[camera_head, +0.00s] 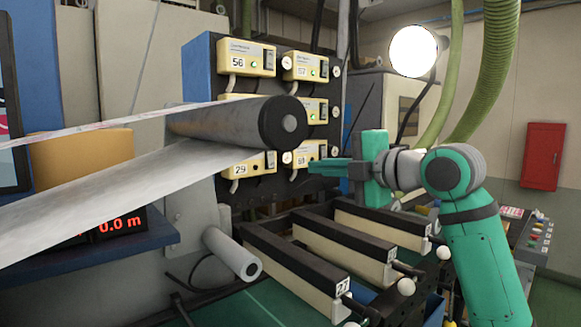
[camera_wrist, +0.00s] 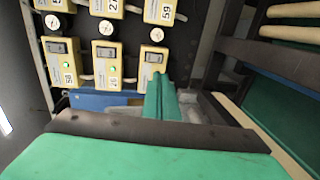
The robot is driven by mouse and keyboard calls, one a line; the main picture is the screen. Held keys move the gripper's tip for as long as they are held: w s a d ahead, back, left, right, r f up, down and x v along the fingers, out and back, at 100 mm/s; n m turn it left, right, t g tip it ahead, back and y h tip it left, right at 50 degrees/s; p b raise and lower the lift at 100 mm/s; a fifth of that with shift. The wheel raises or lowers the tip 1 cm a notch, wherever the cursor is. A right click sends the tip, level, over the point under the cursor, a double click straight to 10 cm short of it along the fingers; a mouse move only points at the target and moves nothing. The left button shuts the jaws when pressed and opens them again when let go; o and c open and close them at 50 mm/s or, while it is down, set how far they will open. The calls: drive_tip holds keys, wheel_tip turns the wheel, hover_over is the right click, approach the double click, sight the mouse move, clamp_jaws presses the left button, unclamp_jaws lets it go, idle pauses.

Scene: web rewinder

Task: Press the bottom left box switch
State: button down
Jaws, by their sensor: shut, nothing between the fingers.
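The bottom left box (camera_head: 241,169) is yellow and marked 29, on the dark panel below the big roller. Its dark switch (camera_head: 271,161) is at its right end. My green gripper (camera_head: 314,167) is shut and empty, pointing left beside the bottom right box (camera_head: 305,154). In the wrist view, the shut fingertips (camera_wrist: 158,76) are near the lower end of the nearest yellow box (camera_wrist: 153,58). I cannot tell whether they touch it.
The roller (camera_head: 235,121) and its pale web (camera_head: 100,185) are in front of the panel's left part and partly hide the middle row. Several dark-topped bars (camera_head: 295,262) lie below my gripper. Other yellow boxes (camera_head: 247,58) are above. Floor shows at the lower right.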

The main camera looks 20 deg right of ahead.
sight(272, 166)
drive_tip(key=x, duration=1.3)
drive_tip(key=shift+w+a, duration=0.1)
drive_tip(key=shift+w, duration=0.25)
